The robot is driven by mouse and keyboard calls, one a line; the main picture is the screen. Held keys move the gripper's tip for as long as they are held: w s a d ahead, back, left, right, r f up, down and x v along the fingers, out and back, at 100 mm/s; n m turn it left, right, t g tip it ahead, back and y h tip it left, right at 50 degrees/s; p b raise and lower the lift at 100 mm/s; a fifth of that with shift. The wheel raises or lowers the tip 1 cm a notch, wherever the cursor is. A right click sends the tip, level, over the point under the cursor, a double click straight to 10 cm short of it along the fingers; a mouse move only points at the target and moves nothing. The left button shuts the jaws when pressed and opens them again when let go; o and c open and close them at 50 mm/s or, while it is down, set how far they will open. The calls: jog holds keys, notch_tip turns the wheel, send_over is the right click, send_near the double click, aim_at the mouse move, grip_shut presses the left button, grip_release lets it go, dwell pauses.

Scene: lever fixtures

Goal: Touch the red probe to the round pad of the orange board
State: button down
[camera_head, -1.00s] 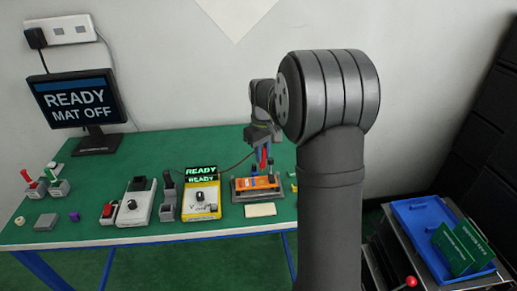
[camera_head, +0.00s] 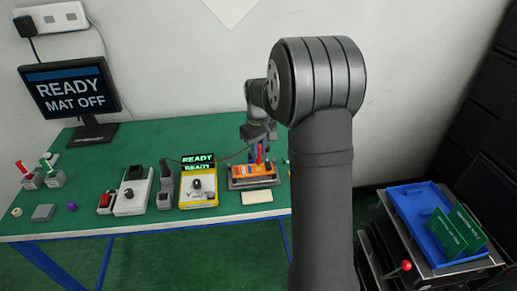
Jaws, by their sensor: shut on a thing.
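My gripper (camera_head: 258,150) is at the back of the table, above the orange board. It is shut on the red probe (camera_head: 259,154), which points down toward the board. A thin red lead runs from the probe to the left, toward the yellow meter. The orange board (camera_head: 245,171) lies in a dark grey holder (camera_head: 237,184). The round pad is too small to make out. I cannot tell whether the probe tip touches the board.
The yellow meter (camera_head: 199,201) with a READY display stands left of the board. A grey stand (camera_head: 166,200) and a white box (camera_head: 132,206) are further left. A pale card (camera_head: 257,197) lies in front of the holder. A monitor (camera_head: 70,90) reads READY, MAT OFF. A blue tray (camera_head: 415,211) sits at right.

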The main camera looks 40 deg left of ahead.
jog(key=shift+f, duration=0.65)
dwell(1.4)
jog(key=shift+r, duration=0.1)
jog(key=shift+r, duration=3.45)
